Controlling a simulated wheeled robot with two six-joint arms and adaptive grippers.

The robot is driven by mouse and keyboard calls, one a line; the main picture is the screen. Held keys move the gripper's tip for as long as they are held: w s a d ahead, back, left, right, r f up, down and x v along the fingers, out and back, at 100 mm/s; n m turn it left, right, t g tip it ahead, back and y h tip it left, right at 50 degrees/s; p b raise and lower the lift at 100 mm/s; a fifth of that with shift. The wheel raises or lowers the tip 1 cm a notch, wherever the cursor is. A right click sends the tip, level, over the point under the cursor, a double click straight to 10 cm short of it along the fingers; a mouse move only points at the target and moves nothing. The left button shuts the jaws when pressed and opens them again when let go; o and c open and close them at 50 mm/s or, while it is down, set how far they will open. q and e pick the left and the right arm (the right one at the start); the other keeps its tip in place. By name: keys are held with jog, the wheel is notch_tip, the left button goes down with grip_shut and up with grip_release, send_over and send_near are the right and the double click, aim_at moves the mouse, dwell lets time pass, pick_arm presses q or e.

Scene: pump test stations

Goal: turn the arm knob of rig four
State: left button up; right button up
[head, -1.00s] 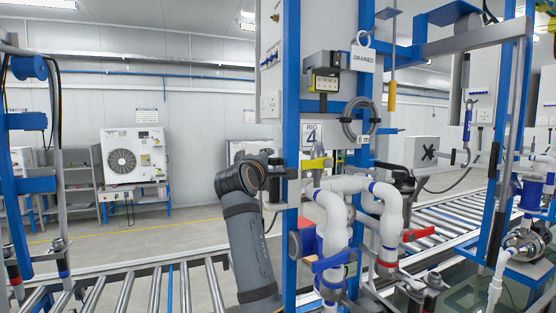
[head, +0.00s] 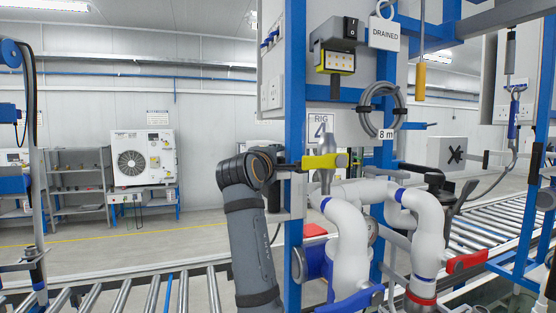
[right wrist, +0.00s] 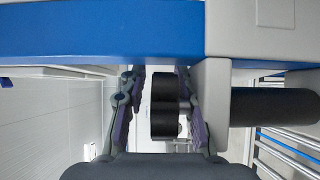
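Rig four shows by its sign "RIG 4" (head: 320,127) on a frame with a blue post (head: 294,90). My right arm rises just left of this post, and its gripper (head: 274,167) is mostly hidden by the wrist. In the right wrist view my right gripper (right wrist: 160,85) is open, one finger on each side of a black rounded part (right wrist: 164,105), which looks like the knob. Narrow gaps show beside it. A grey bracket (right wrist: 213,105) and a black cylinder (right wrist: 275,107) sit beside it, below the blue post (right wrist: 100,32). My left gripper is not seen.
White pipes (head: 345,240) with a yellow lever (head: 320,162), a blue lever (head: 350,302) and a red lever (head: 466,262) stand right of the post. A box with a black cross-shaped handle (head: 456,155) is further right.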

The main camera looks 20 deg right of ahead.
jog(key=shift+w+d+f, duration=0.1)
jog(key=shift+w+d, duration=0.05)
jog(key=shift+w, duration=0.05)
grip_shut()
jog(key=shift+w+a+n+t+y, duration=0.15)
jog(key=shift+n+t+y, duration=0.3)
jog(key=shift+n+y, duration=0.45)
jog(key=shift+a+n+t+y, duration=0.35)
jog(key=shift+n+y, duration=0.2)
jog(key=shift+y, duration=0.6)
jog(key=shift+w+a+n+t+y, duration=0.15)
jog(key=shift+n+t+y, duration=0.35)
jog(key=shift+n+y, duration=0.4)
jog(key=shift+s, duration=0.1)
jog(key=shift+o, duration=2)
grip_release()
jog(key=shift+w, duration=0.2)
jog(key=shift+f+m, duration=0.1)
jog(key=shift+m, duration=0.15)
